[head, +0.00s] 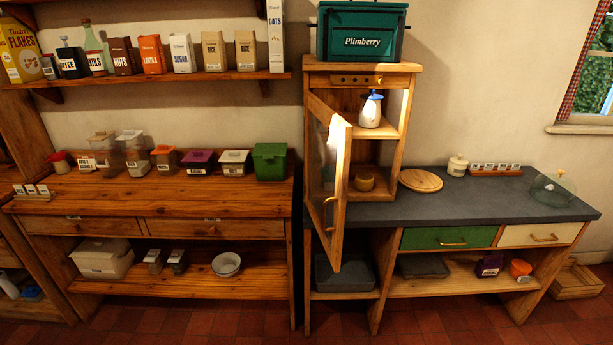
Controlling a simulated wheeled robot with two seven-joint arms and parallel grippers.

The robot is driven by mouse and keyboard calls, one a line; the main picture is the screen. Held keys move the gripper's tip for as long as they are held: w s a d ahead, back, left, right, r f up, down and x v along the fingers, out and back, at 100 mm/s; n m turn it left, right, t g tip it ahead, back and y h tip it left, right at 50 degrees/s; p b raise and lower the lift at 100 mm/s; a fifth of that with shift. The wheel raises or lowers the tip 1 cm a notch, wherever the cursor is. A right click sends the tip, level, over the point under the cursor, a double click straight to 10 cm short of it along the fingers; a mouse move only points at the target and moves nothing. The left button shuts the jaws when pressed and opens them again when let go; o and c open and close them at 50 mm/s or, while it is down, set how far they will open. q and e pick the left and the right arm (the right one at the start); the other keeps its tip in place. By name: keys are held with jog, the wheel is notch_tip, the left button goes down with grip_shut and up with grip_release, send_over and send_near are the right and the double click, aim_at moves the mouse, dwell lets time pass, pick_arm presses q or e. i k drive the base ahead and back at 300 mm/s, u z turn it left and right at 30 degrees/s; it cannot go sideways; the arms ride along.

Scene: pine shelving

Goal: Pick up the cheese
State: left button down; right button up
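I cannot make out the cheese for certain. Neither of my grippers is in view.
The cabinet's glazed door (338,180) stands open toward me. A white bottle with a blue top (370,110) is on its upper shelf. A round wooden board (420,180) lies on the counter. Several containers line the left wooden bench (150,200). Red tiled floor (200,320) is clear in front.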

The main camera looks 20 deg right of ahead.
aim_at(364, 181)
jog(key=u, duration=0.4)
jog(key=i, duration=0.85)
